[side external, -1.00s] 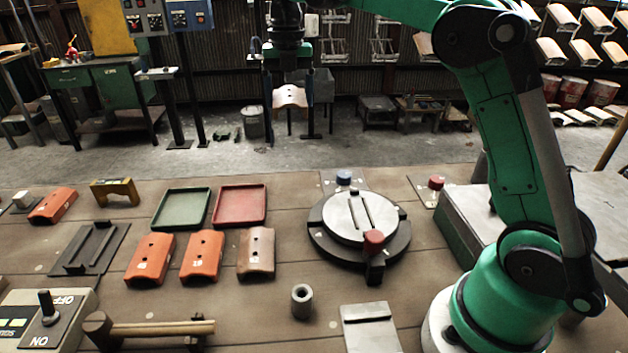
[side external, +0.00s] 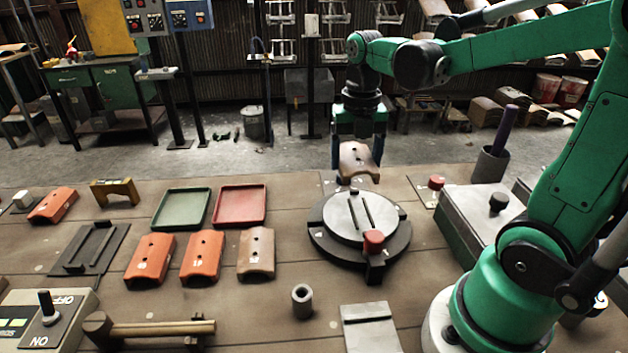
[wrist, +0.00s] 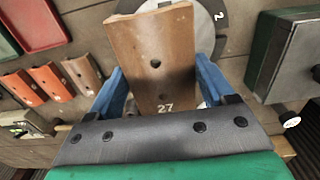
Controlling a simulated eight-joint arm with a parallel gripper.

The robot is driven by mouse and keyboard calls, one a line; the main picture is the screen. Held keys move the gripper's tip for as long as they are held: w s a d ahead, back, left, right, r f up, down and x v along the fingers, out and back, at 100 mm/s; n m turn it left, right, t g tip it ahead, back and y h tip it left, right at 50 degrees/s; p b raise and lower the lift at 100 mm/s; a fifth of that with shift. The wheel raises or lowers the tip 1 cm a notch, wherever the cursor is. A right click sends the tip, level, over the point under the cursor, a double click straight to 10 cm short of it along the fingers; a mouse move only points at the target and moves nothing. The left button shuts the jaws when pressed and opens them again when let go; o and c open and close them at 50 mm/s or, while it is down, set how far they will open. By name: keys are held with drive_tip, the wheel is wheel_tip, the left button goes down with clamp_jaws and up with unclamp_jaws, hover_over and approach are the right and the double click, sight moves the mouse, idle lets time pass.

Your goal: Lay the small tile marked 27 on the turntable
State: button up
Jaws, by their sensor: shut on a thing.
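The small tile marked 27 (wrist: 150,62) is a tan curved tile with a hole. My gripper (side external: 358,150) is shut on it, with a blue finger on each side in the wrist view. In the side view the tile (side external: 357,163) hangs tilted above the far part of the turntable (side external: 347,215). The turntable is a light grey disc with two dark bars on a dark round base, with a red knob (side external: 373,242) at its front. In the wrist view the turntable (wrist: 232,45) is partly hidden behind the tile.
Two orange tiles (side external: 150,259) and a tan tile (side external: 257,252) lie left of the turntable. Green (side external: 182,208) and red (side external: 240,205) trays stand behind them. A grey metal cylinder (side external: 302,300) stands in front. A grey box (side external: 480,222) is to the right.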

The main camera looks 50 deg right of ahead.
sight(367, 162)
drive_tip(key=shift+s+a+f, duration=0.1)
drive_tip(key=shift+s+f, duration=0.25)
drive_tip(key=shift+s, duration=0.2)
drive_tip(key=shift+s+a+f, duration=0.1)
drive_tip(key=shift+s+f, duration=0.2)
drive_tip(key=shift+s, duration=0.2)
drive_tip(key=shift+s+f, duration=0.1)
drive_tip(key=shift+f, duration=3.25)
drive_tip(key=o, duration=1.2)
drive_tip(key=shift+o, duration=0.2)
drive_tip(key=shift+r, duration=2.8)
